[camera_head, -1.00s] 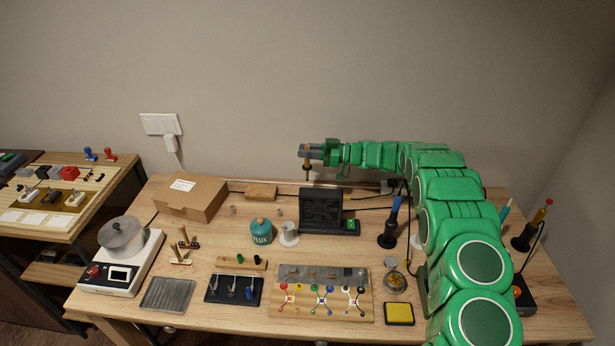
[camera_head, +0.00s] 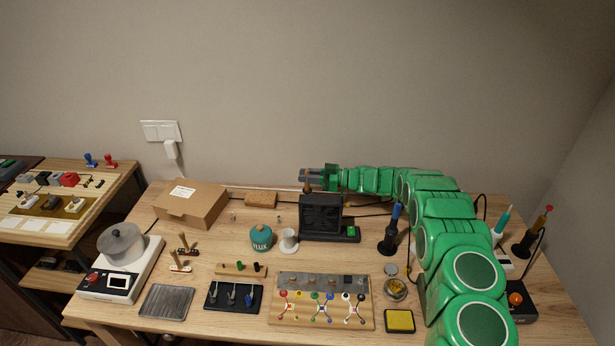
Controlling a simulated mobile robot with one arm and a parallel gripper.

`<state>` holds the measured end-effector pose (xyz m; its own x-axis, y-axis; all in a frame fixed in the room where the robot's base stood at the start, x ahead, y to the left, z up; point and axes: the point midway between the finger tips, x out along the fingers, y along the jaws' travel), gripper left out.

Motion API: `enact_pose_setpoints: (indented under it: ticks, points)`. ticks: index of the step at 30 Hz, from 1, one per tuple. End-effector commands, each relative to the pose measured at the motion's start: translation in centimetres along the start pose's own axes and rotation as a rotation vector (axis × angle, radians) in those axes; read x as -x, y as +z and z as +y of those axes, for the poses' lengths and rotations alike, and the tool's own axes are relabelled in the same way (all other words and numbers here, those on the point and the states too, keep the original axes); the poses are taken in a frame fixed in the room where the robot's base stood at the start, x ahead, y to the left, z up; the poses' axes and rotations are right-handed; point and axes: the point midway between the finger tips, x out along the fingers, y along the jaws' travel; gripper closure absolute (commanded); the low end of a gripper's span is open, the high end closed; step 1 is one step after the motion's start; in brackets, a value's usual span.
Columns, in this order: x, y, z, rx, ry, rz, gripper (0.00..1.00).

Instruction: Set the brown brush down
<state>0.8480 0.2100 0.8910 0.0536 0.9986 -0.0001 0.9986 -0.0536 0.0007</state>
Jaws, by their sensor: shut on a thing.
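My gripper (camera_head: 308,179) is at the back of the workbench, just above and behind the black fan box (camera_head: 321,217). It is shut on the brown brush (camera_head: 307,188), which points downward. Only a small brown part of the brush shows below the jaws; its lower end is hidden behind the fan box. I cannot tell whether it touches the bench.
A wooden block (camera_head: 261,199) and a cardboard box (camera_head: 191,203) lie to the left along the back. A teal flux jar (camera_head: 261,239) and a white cup (camera_head: 289,240) stand left of the fan box. A blue-handled tool (camera_head: 396,213) stands in a black holder on the right.

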Motion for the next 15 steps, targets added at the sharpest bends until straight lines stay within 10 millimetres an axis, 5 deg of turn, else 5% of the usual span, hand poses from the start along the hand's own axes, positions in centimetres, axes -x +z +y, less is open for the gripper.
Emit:
enact_pose_setpoints:
  ticks: [6, 7, 11, 15]
  points:
    - [0.0, 0.38, -0.01, -0.001, 0.0, 0.0, 1.0]
    - [0.0, 0.34, -0.01, 0.0, 0.0, 0.0, 0.72]
    - [0.0, 0.32, -0.01, -0.001, 0.0, 0.0, 0.53]
    - [0.0, 0.33, -0.01, -0.001, 0.0, 0.0, 0.52]
